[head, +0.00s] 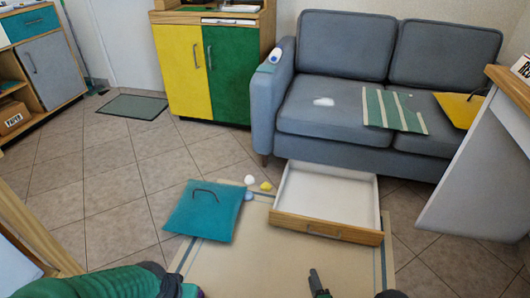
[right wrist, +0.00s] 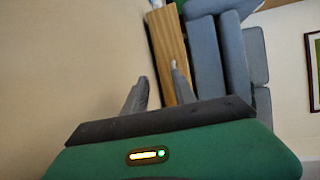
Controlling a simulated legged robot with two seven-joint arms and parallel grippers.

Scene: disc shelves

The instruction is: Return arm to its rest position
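My right gripper (head: 318,284) shows at the bottom edge of the head view, right of centre, over the beige mat (head: 250,270). Only a dark finger part shows there. In the right wrist view its two grey fingers (right wrist: 158,84) stand apart with nothing between them, so it is open and empty. My green left arm comes in at the bottom left of the head view. Its gripper fingers are not visible.
An open white drawer with a wooden front (head: 325,229) sits before the grey sofa (head: 340,105). A teal panel with a handle (head: 205,212) lies left of it, with small white and yellow items (head: 266,186) between. A white-sided unit (head: 470,170) stands at the right.

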